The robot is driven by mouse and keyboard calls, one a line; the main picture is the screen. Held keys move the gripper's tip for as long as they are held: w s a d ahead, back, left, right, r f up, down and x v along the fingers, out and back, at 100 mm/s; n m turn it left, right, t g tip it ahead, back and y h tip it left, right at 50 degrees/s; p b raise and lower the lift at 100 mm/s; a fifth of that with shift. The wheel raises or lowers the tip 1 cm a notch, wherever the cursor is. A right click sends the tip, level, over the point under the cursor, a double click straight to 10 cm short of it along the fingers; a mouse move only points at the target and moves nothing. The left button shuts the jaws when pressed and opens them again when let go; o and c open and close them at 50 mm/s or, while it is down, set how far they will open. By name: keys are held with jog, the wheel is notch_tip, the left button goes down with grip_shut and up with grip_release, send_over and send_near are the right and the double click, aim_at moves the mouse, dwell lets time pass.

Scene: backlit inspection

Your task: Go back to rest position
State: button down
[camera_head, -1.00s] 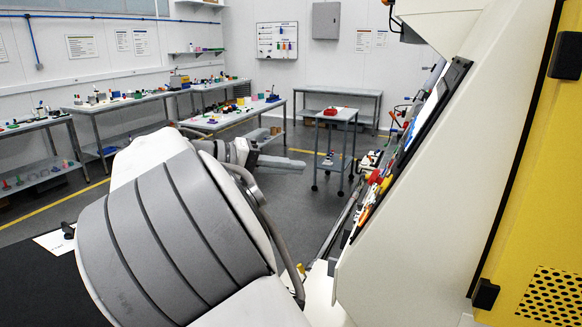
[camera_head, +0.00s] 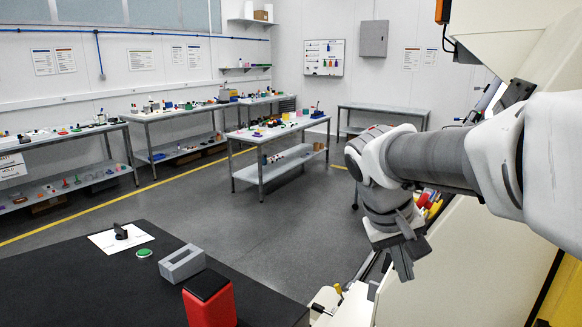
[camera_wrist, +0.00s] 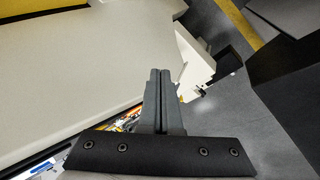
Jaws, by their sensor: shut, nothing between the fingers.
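My gripper (camera_head: 403,262) hangs from my outstretched arm on the right side of the head view, in front of the large cream and yellow machine (camera_head: 475,250). Its fingers point down and are together with nothing between them. In the wrist view my gripper (camera_wrist: 160,75) shows its two grey fingers side by side, touching. The machine's pale panel (camera_wrist: 70,60) fills the left of that view, and grey floor lies beyond the fingertips.
A black surface (camera_head: 90,285) in front carries a red block (camera_head: 210,305), a grey hollow block (camera_head: 182,264), a green disc (camera_head: 144,253) and a white sheet with a black part (camera_head: 121,236). Workbenches stand behind. Grey floor (camera_head: 260,220) is clear between.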

jog(key=s+a+f+t+y, duration=0.1)
jog(key=s+a+t+y, duration=0.1)
jog(key=s, duration=0.5)
jog(key=s+a+f+t+y, duration=0.1)
jog(key=s+a+y, duration=0.1)
jog(key=s, duration=0.5)
jog(key=shift+a+t, duration=0.4)
jog(key=shift+a, duration=0.05)
jog(key=shift+a, duration=0.1)
